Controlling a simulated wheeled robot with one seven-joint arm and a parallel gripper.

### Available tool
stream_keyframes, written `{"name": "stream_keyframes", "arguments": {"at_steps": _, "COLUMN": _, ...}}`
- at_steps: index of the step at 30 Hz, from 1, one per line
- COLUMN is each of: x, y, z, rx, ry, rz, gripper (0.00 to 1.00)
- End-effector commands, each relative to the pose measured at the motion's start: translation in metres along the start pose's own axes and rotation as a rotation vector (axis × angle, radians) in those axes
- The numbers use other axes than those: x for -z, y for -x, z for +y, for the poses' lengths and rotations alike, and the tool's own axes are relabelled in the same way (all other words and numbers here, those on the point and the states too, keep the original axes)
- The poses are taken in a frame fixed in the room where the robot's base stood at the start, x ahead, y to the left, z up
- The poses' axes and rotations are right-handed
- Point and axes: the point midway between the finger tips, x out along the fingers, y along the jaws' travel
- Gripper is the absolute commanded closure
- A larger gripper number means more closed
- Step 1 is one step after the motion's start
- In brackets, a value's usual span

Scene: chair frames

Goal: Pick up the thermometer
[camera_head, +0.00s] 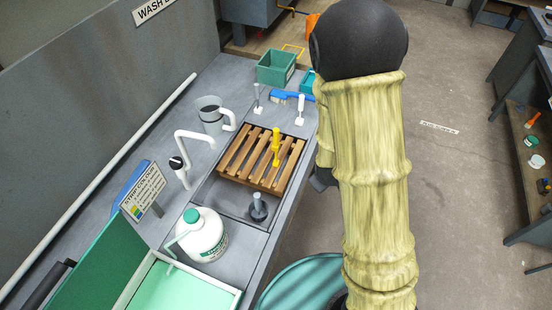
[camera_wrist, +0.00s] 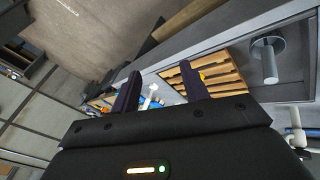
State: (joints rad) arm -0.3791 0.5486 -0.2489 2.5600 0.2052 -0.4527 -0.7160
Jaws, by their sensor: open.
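A yellow upright stick-like thing (camera_head: 276,146) stands on the wooden slatted rack (camera_head: 237,160) in the sink; it may be the thermometer, but I cannot tell for sure. A bit of yellow also shows on the rack in the wrist view (camera_wrist: 202,76). My gripper (camera_wrist: 160,68) is open, and nothing shows held between its fingers. In the wrist view the rack lies beyond the right finger. In the head view my arm hides most of my gripper; only a dark part shows at the arm's left side, right of the counter edge.
Two white upright fittings (camera_head: 300,110) stand behind the rack. A green bin (camera_head: 277,67) stands at the back.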

Motion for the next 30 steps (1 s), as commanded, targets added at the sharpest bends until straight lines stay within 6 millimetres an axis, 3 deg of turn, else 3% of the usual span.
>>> {"name": "stream_keyframes", "arguments": {"at_steps": 1, "x": -0.002, "y": -0.015, "z": -0.005, "rx": -0.037, "ry": 0.089, "rz": 0.001, "gripper": 0.55}}
{"name": "stream_keyframes", "arguments": {"at_steps": 6, "x": -0.002, "y": -0.048, "z": -0.005, "rx": -0.215, "ry": 0.421, "rz": 0.02, "gripper": 0.55}}
{"name": "stream_keyframes", "arguments": {"at_steps": 13, "x": 0.008, "y": -0.069, "z": -0.005, "rx": -0.504, "ry": 0.94, "rz": 0.019, "gripper": 0.55}}
{"name": "stream_keyframes", "arguments": {"at_steps": 19, "x": 0.03, "y": -0.067, "z": -0.015, "rx": -0.81, "ry": 1.436, "rz": 0.009, "gripper": 0.55}}
{"name": "stream_keyframes", "arguments": {"at_steps": 24, "x": 0.054, "y": -0.053, "z": -0.042, "rx": -1.119, "ry": 1.855, "rz": 0.003, "gripper": 0.55}}
{"name": "stream_keyframes", "arguments": {"at_steps": 30, "x": 0.07, "y": -0.035, "z": -0.074, "rx": -1.401, "ry": 2.151, "rz": 0.0, "gripper": 0.55}}
